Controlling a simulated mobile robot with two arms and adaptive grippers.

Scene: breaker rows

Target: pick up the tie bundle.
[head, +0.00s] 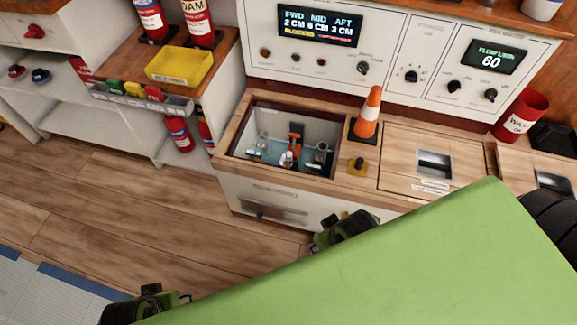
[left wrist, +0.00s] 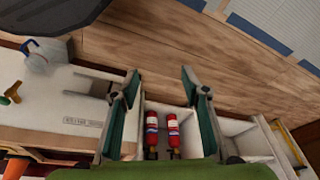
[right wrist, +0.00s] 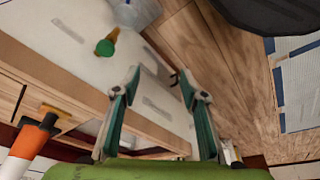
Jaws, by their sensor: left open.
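I cannot pick out a tie bundle for certain in any view. My left gripper (left wrist: 160,74) is open in the left wrist view, with its two fingers apart and nothing between the tips. My right gripper (right wrist: 158,74) is open and empty in the right wrist view, above a pale cabinet face. In the head view, a green part of mine covers the lower right, and the fingertips do not show clearly.
An open recessed bin (head: 283,140) holds small parts, with an orange cone (head: 369,112) beside it. A yellow tray (head: 180,67) sits on the left shelf above coloured clips (head: 133,90). Red extinguishers (head: 177,132) stand below. Wooden floor (head: 110,215) is clear.

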